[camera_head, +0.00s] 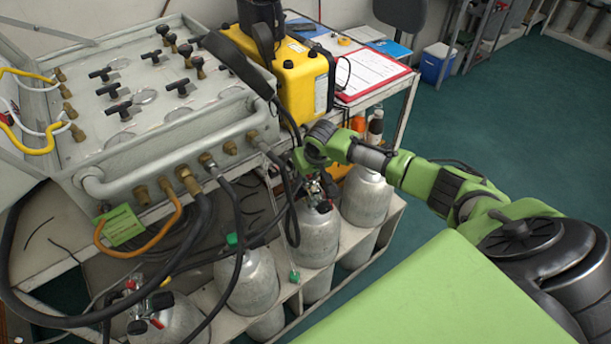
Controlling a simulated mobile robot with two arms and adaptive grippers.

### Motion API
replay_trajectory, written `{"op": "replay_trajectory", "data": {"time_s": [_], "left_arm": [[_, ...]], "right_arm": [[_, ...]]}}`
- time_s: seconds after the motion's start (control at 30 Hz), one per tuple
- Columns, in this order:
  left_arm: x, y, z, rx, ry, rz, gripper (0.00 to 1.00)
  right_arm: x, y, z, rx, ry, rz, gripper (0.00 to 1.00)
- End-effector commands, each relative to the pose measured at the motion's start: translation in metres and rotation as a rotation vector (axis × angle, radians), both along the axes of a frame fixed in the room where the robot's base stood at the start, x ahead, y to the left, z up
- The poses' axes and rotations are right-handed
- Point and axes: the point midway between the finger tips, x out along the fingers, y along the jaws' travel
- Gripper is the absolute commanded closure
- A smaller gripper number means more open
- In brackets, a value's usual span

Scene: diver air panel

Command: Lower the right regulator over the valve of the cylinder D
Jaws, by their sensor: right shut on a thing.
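My right gripper (303,163) reaches in from the right, just in front of the panel's lower edge. It is shut on the right regulator, which is mostly hidden by the gripper and dark hoses. Below it is the top of a grey cylinder (316,238) with a metal valve and red parts (317,190). I cannot tell whether the regulator touches this valve. Other grey cylinders stand to its right (366,198) and left (250,283). No letter is readable, so I cannot tell which is cylinder D. My left gripper is out of view.
The air panel (135,85) with black knobs and brass fittings stands at upper left. Black hoses (205,215) and an orange hose (140,250) hang before the cylinders. A yellow case (303,80) and clipboard (372,72) are behind. Another cylinder (170,325) is at lower left.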

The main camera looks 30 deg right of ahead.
Motion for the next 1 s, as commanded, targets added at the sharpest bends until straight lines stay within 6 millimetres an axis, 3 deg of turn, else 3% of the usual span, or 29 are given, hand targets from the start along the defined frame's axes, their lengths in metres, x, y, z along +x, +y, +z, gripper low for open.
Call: {"op": "replay_trajectory", "data": {"time_s": [1.0], "left_arm": [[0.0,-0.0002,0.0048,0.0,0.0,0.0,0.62]], "right_arm": [[0.001,-0.0001,-0.0043,0.001,-0.002,-0.001,1.0]]}}
